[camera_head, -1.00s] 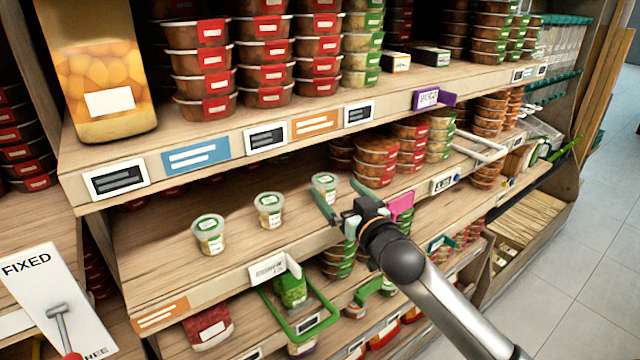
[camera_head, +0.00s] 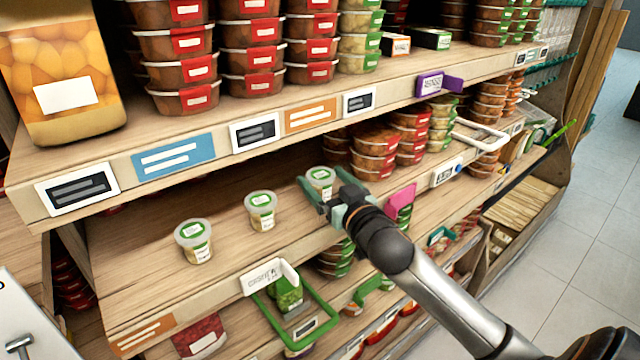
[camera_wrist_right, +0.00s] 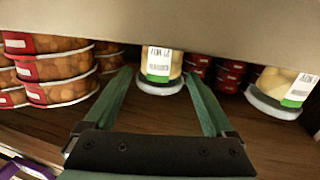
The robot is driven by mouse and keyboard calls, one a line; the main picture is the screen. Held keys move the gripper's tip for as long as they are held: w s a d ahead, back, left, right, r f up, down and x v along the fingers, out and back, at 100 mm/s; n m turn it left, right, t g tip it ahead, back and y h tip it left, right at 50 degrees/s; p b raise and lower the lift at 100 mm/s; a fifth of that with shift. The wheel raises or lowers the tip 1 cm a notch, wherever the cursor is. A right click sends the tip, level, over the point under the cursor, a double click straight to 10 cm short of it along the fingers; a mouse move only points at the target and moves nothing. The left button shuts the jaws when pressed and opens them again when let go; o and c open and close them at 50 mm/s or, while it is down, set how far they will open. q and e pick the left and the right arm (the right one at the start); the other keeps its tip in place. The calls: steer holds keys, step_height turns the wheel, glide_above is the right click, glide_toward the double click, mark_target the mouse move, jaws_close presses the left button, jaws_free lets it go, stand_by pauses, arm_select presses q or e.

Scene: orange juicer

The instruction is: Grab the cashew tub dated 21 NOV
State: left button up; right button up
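Three small clear tubs with green-and-white lids and labels stand in a row on the middle shelf: a left tub (camera_head: 194,241), a middle tub (camera_head: 261,211) and a right tub (camera_head: 320,179). My right gripper (camera_head: 324,186) is open at the right tub, its green fingers to either side of it. The right wrist view shows this tub (camera_wrist_right: 160,66) between the fingertips (camera_wrist_right: 158,76), with gaps on both sides. Another tub (camera_wrist_right: 284,92) is at the right there. Their label print is too small to read surely. My left gripper is not in view.
The upper shelf (camera_head: 215,145) overhangs the tubs. Stacked red-labelled tubs (camera_head: 375,160) stand to the right on the same shelf; they also show in the wrist view (camera_wrist_right: 58,70). A pink tag (camera_head: 401,198) is near my right wrist.

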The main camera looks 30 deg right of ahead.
steer(key=c, duration=1.1)
steer(key=shift+r, duration=0.1)
